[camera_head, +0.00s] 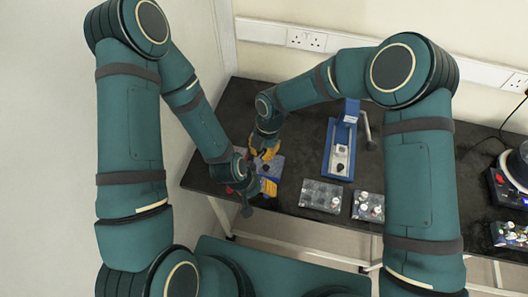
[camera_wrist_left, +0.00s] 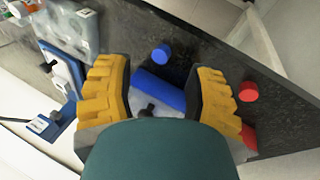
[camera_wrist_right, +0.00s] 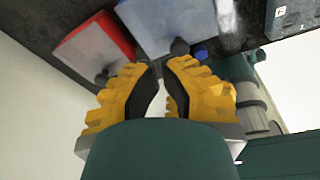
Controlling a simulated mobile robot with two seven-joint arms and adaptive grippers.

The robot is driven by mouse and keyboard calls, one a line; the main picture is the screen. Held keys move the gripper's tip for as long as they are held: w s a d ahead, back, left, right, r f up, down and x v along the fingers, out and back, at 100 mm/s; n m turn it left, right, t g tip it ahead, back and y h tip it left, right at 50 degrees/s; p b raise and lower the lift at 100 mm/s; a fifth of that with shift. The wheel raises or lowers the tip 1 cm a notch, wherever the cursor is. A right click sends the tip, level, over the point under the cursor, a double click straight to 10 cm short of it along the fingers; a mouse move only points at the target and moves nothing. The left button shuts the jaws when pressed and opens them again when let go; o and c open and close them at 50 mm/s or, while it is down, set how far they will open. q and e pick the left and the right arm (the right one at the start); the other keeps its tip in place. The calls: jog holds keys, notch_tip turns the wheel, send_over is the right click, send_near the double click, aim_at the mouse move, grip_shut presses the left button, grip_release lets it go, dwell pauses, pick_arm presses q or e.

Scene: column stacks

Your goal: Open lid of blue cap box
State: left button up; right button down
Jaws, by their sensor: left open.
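The blue cap box (camera_wrist_left: 158,90) shows a blue edge, a pale lid and a dark knob between my left fingers in the left wrist view. In the head view it sits at the table's left end (camera_head: 274,167), partly covered by my grippers. My left gripper (camera_wrist_left: 166,72) is open, its fingers wide apart around the box's view; contact cannot be told. My right gripper (camera_wrist_right: 160,66) is partly open with a narrow gap, near the pale lid (camera_wrist_right: 158,20) and its dark knob (camera_wrist_right: 179,46). No grip on the knob shows.
A red-edged box with a pale lid (camera_wrist_right: 90,52) lies beside the blue one. A blue cap (camera_wrist_left: 162,54) and a red cap (camera_wrist_left: 248,92) stand on the dark table. A blue stand (camera_head: 341,145) and clear trays (camera_head: 320,194) are to the right.

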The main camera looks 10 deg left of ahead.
pick_arm(q)
jog(key=shift+d+f, duration=0.15)
pick_arm(e)
jog(key=shift+w+r, duration=0.25)
jog(key=shift+w, duration=0.1)
dwell(0.3)
dwell(1.3)
notch_tip(320, 180, up, 12)
jog(key=w+d, duration=0.1)
jog(key=w, duration=0.1)
jog(key=shift+d, duration=0.15)
jog(key=shift+s+f, duration=0.1)
jog(key=shift+f, duration=0.05)
